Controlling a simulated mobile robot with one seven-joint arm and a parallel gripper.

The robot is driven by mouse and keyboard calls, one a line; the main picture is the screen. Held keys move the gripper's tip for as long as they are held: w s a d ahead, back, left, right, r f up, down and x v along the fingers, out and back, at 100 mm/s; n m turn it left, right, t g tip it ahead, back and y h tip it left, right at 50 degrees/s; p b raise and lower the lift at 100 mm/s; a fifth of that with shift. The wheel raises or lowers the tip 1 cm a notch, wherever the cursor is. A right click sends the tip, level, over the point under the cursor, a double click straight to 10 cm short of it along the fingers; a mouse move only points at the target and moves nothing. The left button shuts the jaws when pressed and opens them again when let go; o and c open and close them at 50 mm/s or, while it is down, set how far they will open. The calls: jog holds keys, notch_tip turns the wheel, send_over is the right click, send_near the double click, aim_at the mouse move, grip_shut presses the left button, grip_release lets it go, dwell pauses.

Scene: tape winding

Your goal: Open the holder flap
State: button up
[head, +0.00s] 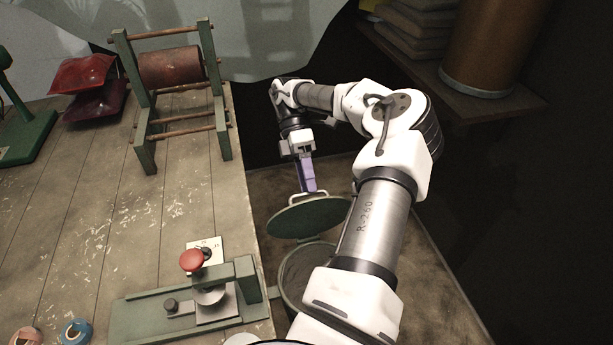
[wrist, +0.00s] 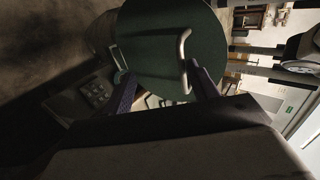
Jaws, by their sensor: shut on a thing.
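A round dark green lid (head: 308,219), which looks like the flap, stands tilted up above a green bin (head: 300,275) at the table's right side. The bin's dark opening shows below it. A pale metal handle (head: 322,194) rises from the lid's upper edge. My gripper (head: 309,188), with purple fingers, points down at this handle and is shut on it. In the wrist view the lid (wrist: 165,35) fills the upper middle, and the handle (wrist: 184,62) lies between my gripper's fingers (wrist: 163,84).
Tape rolls (head: 75,331) lie at the front. A shelf (head: 490,102) with a brown drum stands at right.

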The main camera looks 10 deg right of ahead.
jog(key=shift+f, duration=0.35)
jog(key=shift+c, duration=0.7)
jog(key=shift+w+r, duration=0.25)
jog(key=shift+c, duration=0.5)
jog(key=p+v, duration=0.2)
jog(key=v, duration=0.5)
jog(key=shift+r+p, duration=0.35)
jog(key=shift+p, duration=0.05)
